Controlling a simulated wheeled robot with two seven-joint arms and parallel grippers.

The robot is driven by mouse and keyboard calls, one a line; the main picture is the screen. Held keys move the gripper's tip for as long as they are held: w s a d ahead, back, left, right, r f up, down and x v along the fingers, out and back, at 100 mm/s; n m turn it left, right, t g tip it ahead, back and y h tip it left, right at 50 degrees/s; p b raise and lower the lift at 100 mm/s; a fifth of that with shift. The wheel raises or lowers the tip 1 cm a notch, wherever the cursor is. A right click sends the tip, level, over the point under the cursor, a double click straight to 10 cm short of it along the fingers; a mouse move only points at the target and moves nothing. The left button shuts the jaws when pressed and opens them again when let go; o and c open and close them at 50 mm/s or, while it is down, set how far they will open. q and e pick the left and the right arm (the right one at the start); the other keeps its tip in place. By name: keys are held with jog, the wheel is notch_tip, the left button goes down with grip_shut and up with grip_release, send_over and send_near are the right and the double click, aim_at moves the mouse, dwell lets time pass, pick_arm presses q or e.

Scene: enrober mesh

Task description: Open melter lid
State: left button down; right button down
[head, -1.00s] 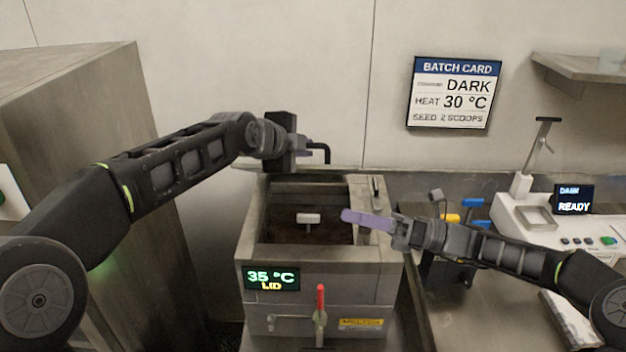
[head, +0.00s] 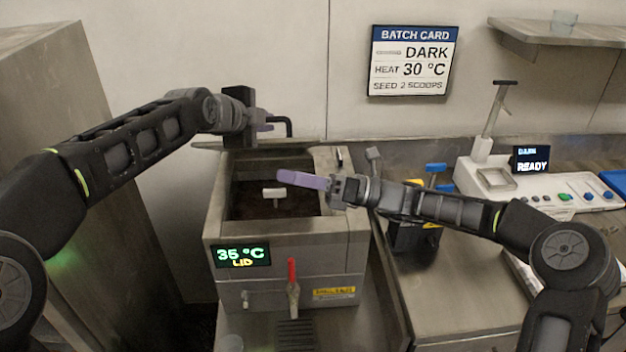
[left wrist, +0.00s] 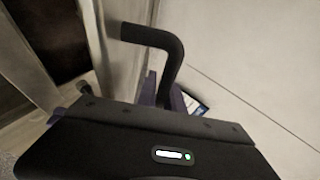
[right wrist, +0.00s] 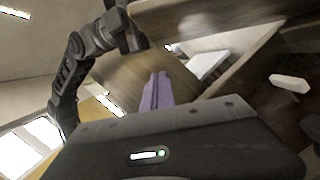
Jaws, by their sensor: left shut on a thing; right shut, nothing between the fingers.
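The steel melter (head: 340,255) stands open, with dark brown contents and a small white piece inside. Its display (head: 240,255) reads 35 °C and LID. The lid (head: 205,146) stands raised at the melter's back edge, seen nearly edge-on. Its black bent handle (head: 288,122) also shows in the left wrist view (left wrist: 165,42). My left gripper (head: 266,122) is shut on the handle; the grip itself is partly hidden. My right gripper (head: 302,180), with purple fingers, is shut and empty above the melter's right part. Its fingers show in the right wrist view (right wrist: 156,92).
A red-handled tap (head: 292,275) is on the melter's front. A black holder with yellow and blue items (head: 415,235) stands to the right. Beyond it is a white machine (head: 480,180) with a READY screen. A tall steel cabinet (head: 60,90) stands at left.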

jog(key=shift+w+a+r, duration=0.7)
jog(key=shift+a+r, duration=0.05)
jog(key=shift+r, duration=0.25)
jog(key=shift+w+a+r, duration=0.65)
jog(key=shift+a+r, duration=0.05)
jog(key=shift+r, duration=0.25)
